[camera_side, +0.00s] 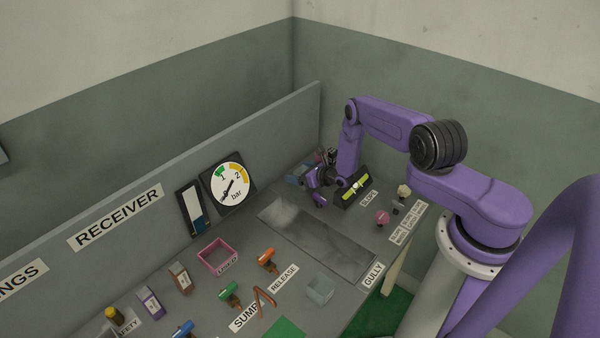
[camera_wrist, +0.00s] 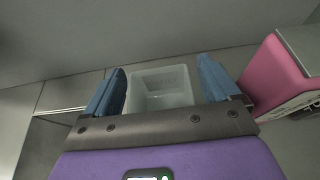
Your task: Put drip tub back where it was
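A small pale, see-through tub (camera_wrist: 160,82), which I take for the drip tub, shows between my finger pads in the wrist view. Its opening faces me, and the bar of my gripper hides its near part. My gripper (camera_wrist: 163,85) has its two blue fingers spread, one on each side of the tub; contact is not clear. In the side view my gripper (camera_side: 300,174) is low at the far end of the bench, close to the back panel, and the tub there is hard to make out. Another clear grey tub (camera_side: 320,289) stands near the GULLY label.
A pink box (camera_wrist: 275,75) stands close to my right finger in the wrist view. A pink open box (camera_side: 217,257) stands by the panel, with orange and green handles (camera_side: 229,294) nearby. A level gauge (camera_side: 357,186) is beside my wrist. The grey bed (camera_side: 320,240) is clear.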

